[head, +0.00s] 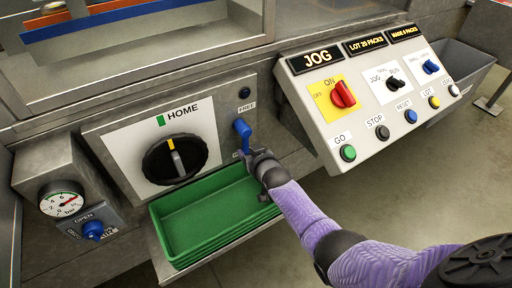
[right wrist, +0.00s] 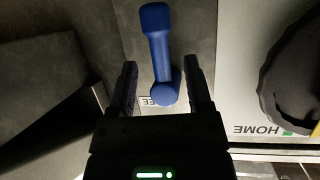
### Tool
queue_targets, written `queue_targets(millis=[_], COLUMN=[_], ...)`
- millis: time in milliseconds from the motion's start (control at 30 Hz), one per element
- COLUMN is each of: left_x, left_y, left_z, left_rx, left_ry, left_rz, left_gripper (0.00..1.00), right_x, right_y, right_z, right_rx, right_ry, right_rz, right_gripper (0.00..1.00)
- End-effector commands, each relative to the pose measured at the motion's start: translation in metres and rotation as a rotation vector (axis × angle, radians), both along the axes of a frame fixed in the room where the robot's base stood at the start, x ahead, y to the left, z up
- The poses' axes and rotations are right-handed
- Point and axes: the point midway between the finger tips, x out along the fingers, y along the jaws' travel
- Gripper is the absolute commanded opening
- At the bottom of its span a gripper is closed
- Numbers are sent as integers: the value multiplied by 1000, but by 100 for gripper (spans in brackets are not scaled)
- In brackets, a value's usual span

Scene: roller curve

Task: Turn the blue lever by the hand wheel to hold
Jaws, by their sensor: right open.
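The blue lever (head: 242,128) is on the grey panel just right of the black hand wheel (head: 174,160). It points down, away from the FREE label above its pivot. A small label below it is mostly hidden by my gripper and cannot be read. My right gripper (head: 254,158) is at the lever's lower end. In the right wrist view, turned upside down, the blue lever (right wrist: 158,50) runs between the two open fingers of my right gripper (right wrist: 163,88), with a gap on each side. My left gripper is not in view.
Stacked green trays (head: 205,222) sit on a ledge below the wheel, close under my right arm. The sloped control box (head: 365,95) juts out at the right. A gauge (head: 62,203) and a blue valve knob (head: 93,230) are at the lower left.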

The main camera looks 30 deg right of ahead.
Motion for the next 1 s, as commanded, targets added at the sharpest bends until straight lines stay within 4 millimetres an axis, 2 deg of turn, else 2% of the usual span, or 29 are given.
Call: queue_targets(millis=[33,200,433,700,767,867,967,1000], left_x=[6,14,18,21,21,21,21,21], left_y=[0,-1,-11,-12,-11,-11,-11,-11], left_z=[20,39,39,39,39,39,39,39], left_rx=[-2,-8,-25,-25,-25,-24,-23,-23], left_ry=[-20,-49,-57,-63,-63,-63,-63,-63], left_rz=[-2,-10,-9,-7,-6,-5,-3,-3], left_gripper=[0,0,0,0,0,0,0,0], right_x=[-11,-41,-49,-48,-52,-84,-155,-190], right_y=[1,3,4,4,4,8,15,17], right_z=[17,24,21,20,15,-26,-96,-122], right_rx=[1,0,0,0,-2,-17,-45,-58], right_ry=[-3,-2,-1,0,14,130,352,448], right_rz=[0,1,0,1,3,20,57,75], right_gripper=[64,64,64,64,64,64,64,64])
